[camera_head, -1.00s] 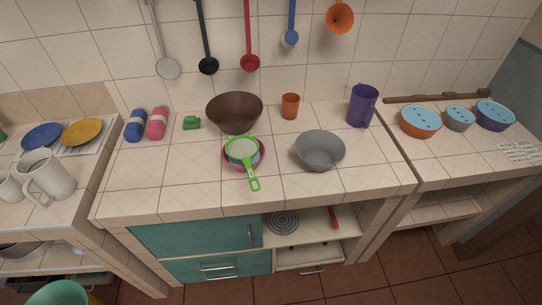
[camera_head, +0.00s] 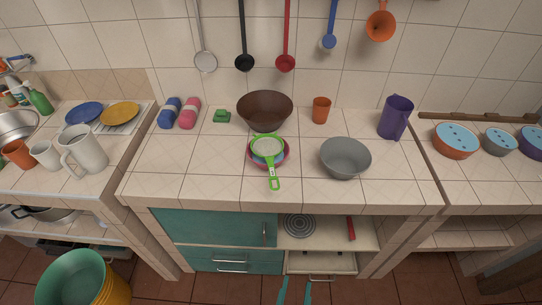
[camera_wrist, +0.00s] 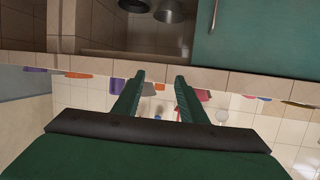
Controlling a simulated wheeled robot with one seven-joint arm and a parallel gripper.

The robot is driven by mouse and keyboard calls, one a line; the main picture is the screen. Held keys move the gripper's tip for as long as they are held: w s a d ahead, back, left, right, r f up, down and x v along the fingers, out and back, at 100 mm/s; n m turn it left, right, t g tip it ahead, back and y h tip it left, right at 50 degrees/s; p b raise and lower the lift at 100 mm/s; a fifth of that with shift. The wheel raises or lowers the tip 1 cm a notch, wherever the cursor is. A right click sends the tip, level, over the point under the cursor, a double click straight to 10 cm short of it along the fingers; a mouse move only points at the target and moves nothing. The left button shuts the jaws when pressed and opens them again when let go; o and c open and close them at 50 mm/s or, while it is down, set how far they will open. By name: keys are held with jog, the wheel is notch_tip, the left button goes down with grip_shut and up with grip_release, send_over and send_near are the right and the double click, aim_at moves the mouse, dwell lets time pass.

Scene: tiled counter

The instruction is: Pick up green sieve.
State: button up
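The green sieve (camera_head: 274,181) lies on a small stack of bowls in the middle of the counter. Its round mesh head is over the bowls and its handle points toward the front edge. A red-pink bowl (camera_head: 285,160) shows beneath it, with some blue inside. My gripper (camera_head: 295,281) shows at the bottom of the head view, in front of the counter and well short of the sieve. In the wrist view my gripper (camera_wrist: 160,77) has its two fingers apart with nothing between them. I cannot make out the sieve in the wrist view.
A dark brown bowl (camera_head: 265,108) stands just behind the sieve, and a grey bowl (camera_head: 346,158) to its right. An orange cup (camera_head: 321,110) and a purple jug (camera_head: 396,118) stand farther back. The counter's front edge (camera_head: 225,202) is clear. Ladles hang on the wall.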

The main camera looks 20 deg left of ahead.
jog(key=w+a+r+n+y, duration=0.1)
jog(key=w+a+r, duration=0.1)
jog(key=w, duration=0.4)
jog(key=w+a+r+n+y, duration=0.1)
jog(key=w+a+r, duration=0.2)
jog(key=w, duration=0.3)
jog(key=n+g+y, duration=0.3)
send_near(272, 169)
jog(key=x, duration=0.9)
jog(key=shift+a+f, duration=0.1)
grip_shut()
